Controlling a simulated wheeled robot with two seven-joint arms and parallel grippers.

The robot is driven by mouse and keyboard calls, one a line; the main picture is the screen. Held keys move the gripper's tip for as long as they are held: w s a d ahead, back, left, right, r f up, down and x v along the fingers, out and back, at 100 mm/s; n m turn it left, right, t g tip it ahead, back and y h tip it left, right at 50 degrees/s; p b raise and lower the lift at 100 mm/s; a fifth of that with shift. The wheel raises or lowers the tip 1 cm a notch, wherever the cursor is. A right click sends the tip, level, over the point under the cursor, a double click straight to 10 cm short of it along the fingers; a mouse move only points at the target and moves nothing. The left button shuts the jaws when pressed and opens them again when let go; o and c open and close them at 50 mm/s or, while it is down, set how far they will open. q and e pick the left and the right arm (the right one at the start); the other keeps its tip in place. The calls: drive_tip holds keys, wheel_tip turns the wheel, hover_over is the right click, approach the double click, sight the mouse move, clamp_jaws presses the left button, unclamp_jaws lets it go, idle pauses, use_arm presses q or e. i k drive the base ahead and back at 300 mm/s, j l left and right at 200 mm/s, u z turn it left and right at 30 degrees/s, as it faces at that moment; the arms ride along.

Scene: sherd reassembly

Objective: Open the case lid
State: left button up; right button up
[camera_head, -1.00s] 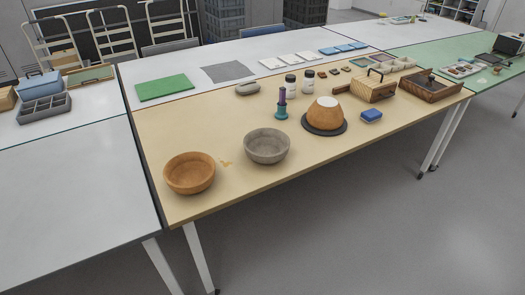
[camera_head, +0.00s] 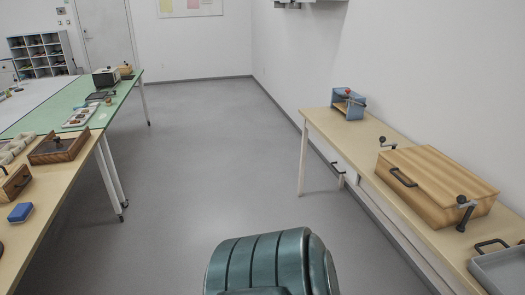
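A light wooden case (camera_head: 432,188) sits on the narrow wooden table along the right wall. Its lid looks shut. A dark handle is on its front side. A dark lever with a round knob stands at its far left corner, and another stands at its near right end. Neither of my grippers is in view.
A blue device (camera_head: 348,103) stands at the table's far end, and a grey tray (camera_head: 500,270) with a dark handle lies at its near end. A dark wooden box (camera_head: 58,147) and a blue block (camera_head: 20,212) are on the left table. Grey floor (camera_head: 210,160) is clear between the tables.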

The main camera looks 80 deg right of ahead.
sight(438, 176)
drive_tip(key=z, duration=3.7)
